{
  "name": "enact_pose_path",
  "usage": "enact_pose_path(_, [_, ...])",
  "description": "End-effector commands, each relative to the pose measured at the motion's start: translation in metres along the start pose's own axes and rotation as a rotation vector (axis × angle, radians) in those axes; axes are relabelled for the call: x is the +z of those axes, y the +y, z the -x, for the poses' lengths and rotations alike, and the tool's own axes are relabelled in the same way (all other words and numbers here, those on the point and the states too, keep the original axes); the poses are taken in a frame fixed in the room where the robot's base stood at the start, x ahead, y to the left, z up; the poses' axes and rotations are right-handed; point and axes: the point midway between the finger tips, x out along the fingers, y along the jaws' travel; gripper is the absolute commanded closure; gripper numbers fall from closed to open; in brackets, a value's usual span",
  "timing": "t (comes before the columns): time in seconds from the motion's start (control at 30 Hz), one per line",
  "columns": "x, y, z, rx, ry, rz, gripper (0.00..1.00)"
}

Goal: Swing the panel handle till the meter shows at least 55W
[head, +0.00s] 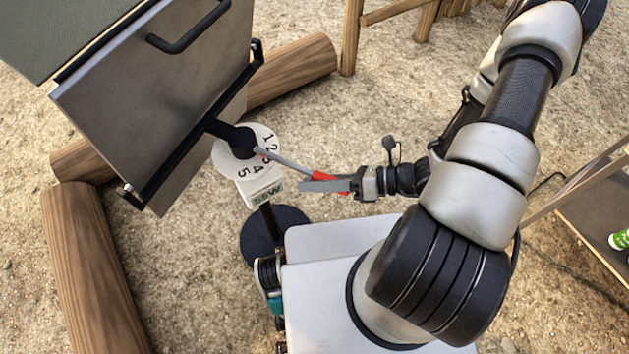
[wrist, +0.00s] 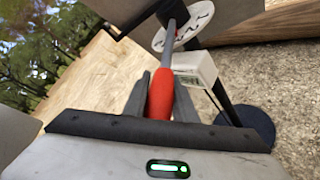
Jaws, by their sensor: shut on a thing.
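The handle is a grey rod (head: 284,160) with a red grip (head: 345,184), running from the hub of a white dial (head: 226,160) numbered 1 to 5. My gripper (head: 322,184) is shut on the red grip; in the wrist view the grip (wrist: 160,92) sits between both fingers. The rod points toward the lower right, across the dial's 3–4 side. The meter (head: 262,195) is a white box below the dial with a small greenish display; its reading is too small and tilted to tell. A large grey panel (head: 150,95) stands tilted beside the hub, joined by a black arm.
Logs (head: 90,265) lie on the sandy ground at left and behind the panel. A black round base (head: 262,238) carries the meter's post, close to my body. Wooden legs (head: 350,35) stand at the back. A low table (head: 600,215) with a green can is at right.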

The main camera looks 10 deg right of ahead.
Motion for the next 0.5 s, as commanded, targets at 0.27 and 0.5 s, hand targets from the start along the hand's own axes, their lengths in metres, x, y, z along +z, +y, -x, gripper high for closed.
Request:
enact_pose_path(0.27, [-0.0002,0.0019,-0.0013,0.006,0.0,0.003,1.0])
enact_pose_path(0.5, [0.0,0.0013,-0.0009,0.004,0.0,0.002,0.57])
